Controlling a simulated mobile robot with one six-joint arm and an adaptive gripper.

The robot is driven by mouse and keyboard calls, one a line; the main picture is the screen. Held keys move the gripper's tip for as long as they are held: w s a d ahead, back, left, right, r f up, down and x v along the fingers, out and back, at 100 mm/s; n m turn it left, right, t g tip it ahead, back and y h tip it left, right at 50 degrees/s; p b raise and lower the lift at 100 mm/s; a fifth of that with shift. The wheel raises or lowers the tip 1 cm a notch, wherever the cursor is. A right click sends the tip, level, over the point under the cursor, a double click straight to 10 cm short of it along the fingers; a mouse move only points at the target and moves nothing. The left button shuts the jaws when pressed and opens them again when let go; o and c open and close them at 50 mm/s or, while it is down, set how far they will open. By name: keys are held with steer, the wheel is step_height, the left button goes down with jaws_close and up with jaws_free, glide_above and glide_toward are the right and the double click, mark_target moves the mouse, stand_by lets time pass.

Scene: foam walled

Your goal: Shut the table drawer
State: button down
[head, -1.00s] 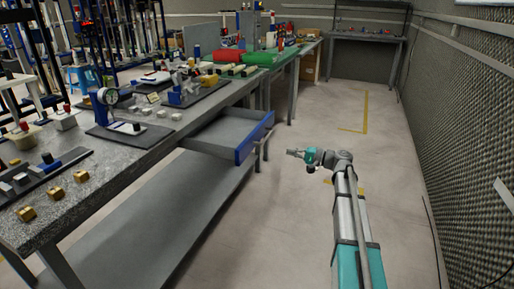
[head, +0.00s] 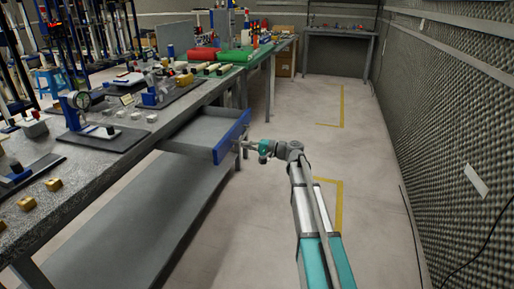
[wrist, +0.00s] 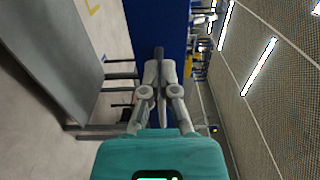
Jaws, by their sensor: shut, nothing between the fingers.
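The table drawer (head: 203,131) is a grey tray with a blue front (head: 231,137), and it stands pulled out from under the long workbench. The blue front also fills the upper middle of the wrist view (wrist: 157,25). My gripper (head: 243,144) is shut and empty, right at the outer face of the blue front. In the wrist view my gripper (wrist: 159,70) points at the front, with its fingertips beside a dark handle bar (wrist: 158,52). I cannot tell whether the fingertips touch the front or the handle.
The workbench (head: 100,150) carries gauges, brass blocks (head: 53,184) and several small parts. A lower shelf (head: 140,220) runs below the drawer. A mesh wall (head: 445,130) bounds the right side. The concrete floor (head: 300,110) between is clear, with yellow lines.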

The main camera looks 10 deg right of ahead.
mark_target(230, 142)
steer(key=shift+x, duration=2.35)
steer(key=shift+w, duration=0.15)
